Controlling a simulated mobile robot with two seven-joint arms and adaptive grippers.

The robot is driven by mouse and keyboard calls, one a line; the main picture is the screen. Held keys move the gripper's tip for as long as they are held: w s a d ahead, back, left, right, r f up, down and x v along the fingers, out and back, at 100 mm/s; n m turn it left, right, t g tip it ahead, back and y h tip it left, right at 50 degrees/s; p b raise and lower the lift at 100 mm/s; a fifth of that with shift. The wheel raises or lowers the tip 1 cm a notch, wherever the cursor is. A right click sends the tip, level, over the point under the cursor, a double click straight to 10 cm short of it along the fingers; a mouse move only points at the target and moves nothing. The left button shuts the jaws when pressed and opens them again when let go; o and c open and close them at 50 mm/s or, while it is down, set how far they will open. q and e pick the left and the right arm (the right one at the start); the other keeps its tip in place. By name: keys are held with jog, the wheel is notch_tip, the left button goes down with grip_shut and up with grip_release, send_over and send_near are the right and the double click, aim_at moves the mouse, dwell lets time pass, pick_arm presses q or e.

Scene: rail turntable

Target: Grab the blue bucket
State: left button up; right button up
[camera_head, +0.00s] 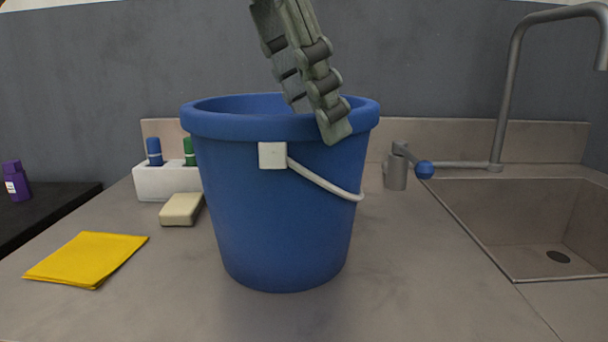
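A large blue bucket (275,220) stands upright on the counter in the middle of the head view. It has a thick rim, and a white handle (325,181) hangs down across its front from a white square mount. My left gripper (317,115) comes down from above at the right part of the near rim. One finger lies in front of the rim on the outside, and the other reaches down behind it into the bucket, its tip hidden. Whether the fingers press on the wall cannot be seen. My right gripper is not in view.
On the grey counter (180,300), left of the bucket, are a yellow cloth (87,259), a beige sponge (181,209) and a white holder (165,182) with blue and green items. A tap (508,95) and sink (535,225) are at right. A purple bottle (16,181) stands far left.

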aim_at(342, 213)
pick_arm(q)
jog(key=shift+a+f, duration=0.1)
jog(key=shift+f, duration=0.45)
jog(key=shift+f+y, duration=0.3)
jog(key=shift+f, duration=0.05)
jog(key=x, duration=0.2)
jog(key=shift+w+f, duration=0.1)
jog(key=shift+f, duration=0.15)
jog(key=x, duration=0.5)
jog(key=shift+s, duration=0.2)
grip_shut()
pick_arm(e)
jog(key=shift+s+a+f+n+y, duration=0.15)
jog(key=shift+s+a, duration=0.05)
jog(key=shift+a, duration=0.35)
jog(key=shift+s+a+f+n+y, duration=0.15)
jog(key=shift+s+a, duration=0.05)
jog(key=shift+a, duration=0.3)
pick_arm(q)
jog(key=shift+r, duration=0.1)
